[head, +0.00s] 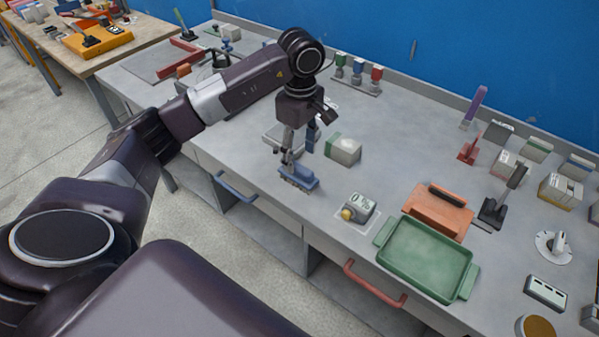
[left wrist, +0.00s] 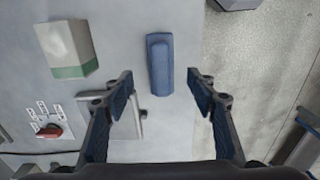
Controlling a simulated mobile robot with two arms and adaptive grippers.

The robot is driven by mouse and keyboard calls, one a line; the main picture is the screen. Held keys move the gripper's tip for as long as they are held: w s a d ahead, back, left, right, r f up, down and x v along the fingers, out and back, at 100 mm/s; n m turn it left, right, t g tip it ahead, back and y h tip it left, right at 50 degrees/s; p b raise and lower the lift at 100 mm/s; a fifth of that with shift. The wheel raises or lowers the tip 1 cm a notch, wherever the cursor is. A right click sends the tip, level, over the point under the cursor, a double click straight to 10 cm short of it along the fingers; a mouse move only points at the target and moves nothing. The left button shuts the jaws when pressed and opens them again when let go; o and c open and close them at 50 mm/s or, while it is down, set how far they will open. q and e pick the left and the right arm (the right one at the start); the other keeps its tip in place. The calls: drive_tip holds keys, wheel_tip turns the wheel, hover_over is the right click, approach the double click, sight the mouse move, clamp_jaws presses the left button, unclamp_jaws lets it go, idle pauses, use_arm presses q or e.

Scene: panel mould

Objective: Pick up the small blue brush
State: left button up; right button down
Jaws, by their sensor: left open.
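The small blue brush (head: 299,178) lies on the grey bench near its front edge, below my left gripper (head: 288,158). In the left wrist view the blue brush (left wrist: 160,62) lies lengthwise, just ahead of the space between the open fingertips of my left gripper (left wrist: 160,80). The fingers are spread to either side and hold nothing. In the head view the fingertips partly overlap the brush, and whether they touch it is hard to tell. My right gripper does not show.
A white and green block (head: 343,149) stands right of the brush; it also shows in the left wrist view (left wrist: 66,46). A small device with a yellow knob (head: 357,208), a green tray (head: 425,258) and an orange board (head: 437,212) lie further right. The bench edge drops to the floor nearby.

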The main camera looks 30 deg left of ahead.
use_arm(q)
drive_tip(key=f+p, duration=0.1)
drive_tip(key=f, duration=0.2)
drive_tip(key=f+p, duration=0.1)
drive_tip(key=f, duration=0.2)
drive_tip(key=shift+s+a, duration=0.1)
drive_tip(key=shift+a, duration=0.1)
drive_tip(key=shift+f, duration=0.25)
drive_tip(key=c, duration=1.3)
drive_tip(key=shift+r, duration=0.15)
drive_tip(key=shift+r, duration=0.6)
wheel_tip(320, 180, up, 11)
drive_tip(key=b, duration=0.3)
wheel_tip(320, 180, up, 8)
drive_tip(key=p, duration=0.1)
hover_over(298, 166)
drive_tip(key=shift+f, duration=0.2)
